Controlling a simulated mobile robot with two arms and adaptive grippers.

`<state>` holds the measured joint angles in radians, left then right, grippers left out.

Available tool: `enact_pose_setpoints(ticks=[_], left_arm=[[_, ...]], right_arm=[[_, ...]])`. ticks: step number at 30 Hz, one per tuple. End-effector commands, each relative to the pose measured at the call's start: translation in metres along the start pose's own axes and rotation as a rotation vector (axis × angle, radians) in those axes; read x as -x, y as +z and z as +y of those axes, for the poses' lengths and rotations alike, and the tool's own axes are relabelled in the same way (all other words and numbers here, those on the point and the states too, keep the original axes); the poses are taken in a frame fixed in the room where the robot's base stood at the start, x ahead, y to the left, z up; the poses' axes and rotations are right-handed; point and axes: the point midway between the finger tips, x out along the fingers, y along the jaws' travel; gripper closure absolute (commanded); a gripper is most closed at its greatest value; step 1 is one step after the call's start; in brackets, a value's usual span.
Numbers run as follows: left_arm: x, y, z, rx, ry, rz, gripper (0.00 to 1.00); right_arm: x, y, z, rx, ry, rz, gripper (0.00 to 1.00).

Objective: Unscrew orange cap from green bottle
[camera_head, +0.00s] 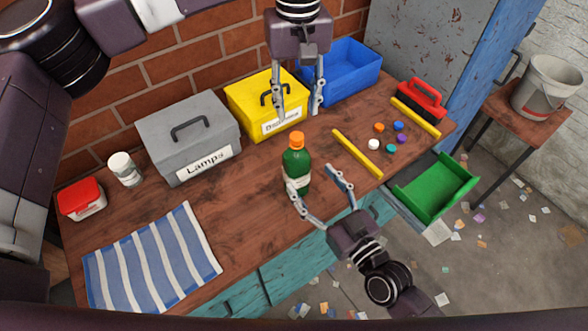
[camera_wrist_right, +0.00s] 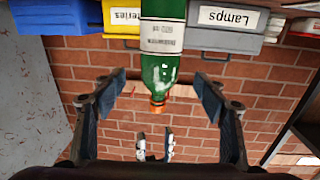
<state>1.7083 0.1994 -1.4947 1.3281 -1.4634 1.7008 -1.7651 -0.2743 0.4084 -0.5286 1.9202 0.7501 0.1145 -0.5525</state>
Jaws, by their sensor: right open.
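The green bottle (camera_head: 297,178) stands upright on the table with its orange cap (camera_head: 297,139) on top. In the right wrist view the bottle (camera_wrist_right: 163,60) and cap (camera_wrist_right: 157,104) appear upside down. My left gripper (camera_head: 298,112) points down above and slightly behind the cap, fingers apart and empty. Its fingertips also show in the right wrist view (camera_wrist_right: 155,136), just beyond the cap. My right gripper (camera_head: 312,180) is open at the front right of the bottle. In the wrist view its fingers (camera_wrist_right: 160,88) lie on either side of the bottle, with gaps visible.
Behind stand a grey Lamps box (camera_head: 188,138), a yellow box (camera_head: 263,104) and a blue bin (camera_head: 345,70). Yellow bars (camera_head: 357,153), several coloured caps and a red brush (camera_head: 421,98) lie right. A striped cloth (camera_head: 152,258) lies front left.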

Motion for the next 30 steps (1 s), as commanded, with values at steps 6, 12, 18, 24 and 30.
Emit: enact_pose_setpoints(ticks=[6,12,18,24,30], left_arm=[[0.001,-0.001,-0.002,0.000,-0.006,0.002,0.63],[0.000,0.000,-0.001,0.000,-0.004,0.001,0.63],[0.000,0.000,-0.001,0.000,-0.003,0.000,0.63],[0.000,0.000,-0.001,0.000,-0.002,0.000,0.63],[0.000,0.000,-0.001,0.000,-0.002,0.000,0.63]], right_arm=[[-0.029,-0.002,0.000,-0.003,0.002,0.006,0.34],[-0.058,-0.001,0.000,-0.003,0.002,0.003,0.34],[-0.074,-0.001,0.000,-0.001,0.001,0.001,0.34],[-0.076,-0.001,0.000,-0.001,0.000,0.000,0.34],[-0.075,-0.001,0.000,-0.001,0.001,0.001,0.45]])
